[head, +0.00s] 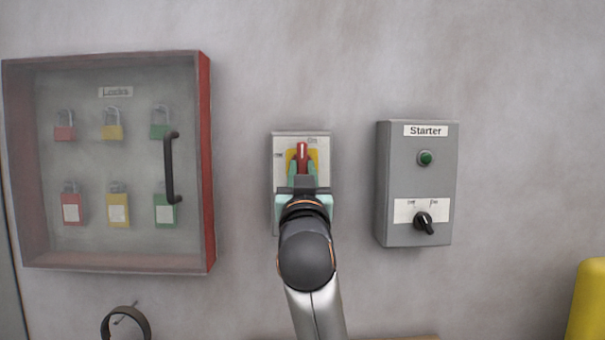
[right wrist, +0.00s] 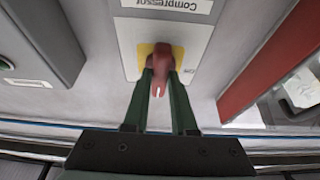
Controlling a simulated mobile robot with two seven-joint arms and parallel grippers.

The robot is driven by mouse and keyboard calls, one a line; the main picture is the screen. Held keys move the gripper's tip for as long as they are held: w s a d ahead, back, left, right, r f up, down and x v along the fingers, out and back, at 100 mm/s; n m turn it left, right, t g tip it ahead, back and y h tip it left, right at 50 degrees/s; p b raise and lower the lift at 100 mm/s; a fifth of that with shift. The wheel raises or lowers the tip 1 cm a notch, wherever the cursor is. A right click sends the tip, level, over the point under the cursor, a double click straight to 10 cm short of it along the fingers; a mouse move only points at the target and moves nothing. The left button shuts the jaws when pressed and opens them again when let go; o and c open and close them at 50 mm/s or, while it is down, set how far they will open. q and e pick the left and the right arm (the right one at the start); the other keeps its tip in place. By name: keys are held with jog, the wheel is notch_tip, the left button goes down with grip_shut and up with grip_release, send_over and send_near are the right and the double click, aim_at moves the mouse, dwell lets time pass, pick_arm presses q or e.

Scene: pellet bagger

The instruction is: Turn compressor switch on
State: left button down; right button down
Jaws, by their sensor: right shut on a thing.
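The compressor switch is a red handle (head: 302,156) on a yellow square, set in a light grey plate (head: 324,143) on the wall. In the head view the handle points straight up, and the "ON" and "OFF" lettering is too small to read surely. The right wrist view shows the red handle (right wrist: 161,72) and the "Compressor" label (right wrist: 170,5) upside down. My right gripper (head: 302,173) is shut on the handle, with a green finger on each side. The lower part of the plate is hidden behind the gripper. My left gripper is in neither view.
A grey Starter box (head: 390,165) with a green button (head: 425,158) and a black knob (head: 424,222) is right of the switch. A red-framed lock cabinet (head: 207,160) with padlocks is on the left. A yellow object (head: 588,305) stands lower right.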

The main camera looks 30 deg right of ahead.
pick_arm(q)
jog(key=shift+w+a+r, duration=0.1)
pick_arm(e)
jog(key=c, duration=0.7)
grip_release()
pick_arm(q)
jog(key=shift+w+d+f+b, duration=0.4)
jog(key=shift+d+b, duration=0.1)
jog(key=shift+b, duration=0.45)
pick_arm(e)
jog(key=v, duration=1.2)
jog(key=shift+s+a+f, duration=0.1)
jog(key=shift+s, duration=0.05)
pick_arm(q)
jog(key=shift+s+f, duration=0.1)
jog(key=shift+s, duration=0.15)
